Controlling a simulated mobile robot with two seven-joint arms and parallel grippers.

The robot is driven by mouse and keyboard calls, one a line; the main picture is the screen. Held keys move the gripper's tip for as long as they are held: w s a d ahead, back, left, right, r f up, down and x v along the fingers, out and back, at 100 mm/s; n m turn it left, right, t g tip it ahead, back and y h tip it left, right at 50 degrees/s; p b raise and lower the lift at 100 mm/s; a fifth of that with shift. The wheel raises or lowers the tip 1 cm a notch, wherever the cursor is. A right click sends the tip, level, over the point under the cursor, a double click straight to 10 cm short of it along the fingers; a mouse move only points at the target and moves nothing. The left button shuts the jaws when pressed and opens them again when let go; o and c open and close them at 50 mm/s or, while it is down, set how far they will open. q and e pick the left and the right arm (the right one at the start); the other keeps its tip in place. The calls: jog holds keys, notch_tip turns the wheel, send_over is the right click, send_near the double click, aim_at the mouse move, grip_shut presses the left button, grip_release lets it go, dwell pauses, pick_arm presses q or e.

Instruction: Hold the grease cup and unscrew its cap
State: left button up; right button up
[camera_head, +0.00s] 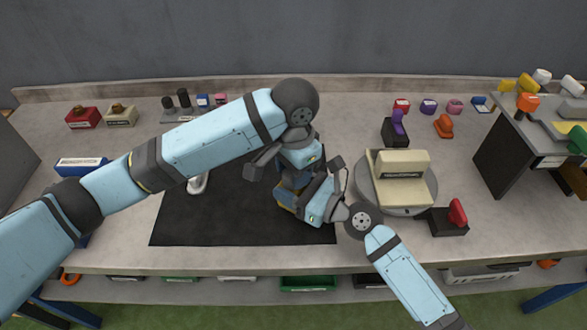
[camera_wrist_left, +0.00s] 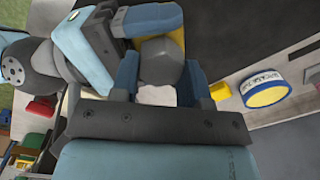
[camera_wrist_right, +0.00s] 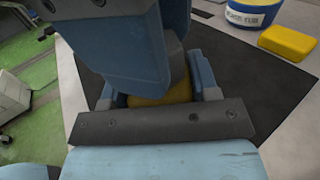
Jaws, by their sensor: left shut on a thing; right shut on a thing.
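The grease cup shows as a yellow body between the fingers of my right gripper (camera_wrist_right: 160,92) in the right wrist view; a bare strip of the cup (camera_wrist_right: 160,99) is visible. In the left wrist view a grey faceted piece, apparently the cap (camera_wrist_left: 158,62), sits between the fingers of my left gripper (camera_wrist_left: 158,78). Both grippers are shut on their pieces. In the head view my left gripper (camera_head: 289,182) comes from above and my right gripper (camera_head: 300,200) from the right, close together over the black mat. They hide most of the cup, and the thread is not visible.
The black mat (camera_head: 215,225) lies on the bench (camera_head: 130,235). A blue-and-white tub (camera_wrist_right: 253,10) and a yellow block (camera_wrist_right: 288,42) stand nearby. A turntable (camera_head: 420,208) bearing a cream block (camera_head: 397,185) is at the right. A red-handled piece (camera_head: 457,212) stands beside it.

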pick_arm(q)
jog(key=shift+d, duration=0.1)
jog(key=n, duration=0.6)
jog(key=o, duration=1.1)
jog(key=shift+o, duration=0.9)
jog(key=shift+o, duration=0.4)
jog(key=shift+s+d, duration=0.1)
jog(key=shift+s, duration=0.05)
jog(key=shift+r, duration=2)
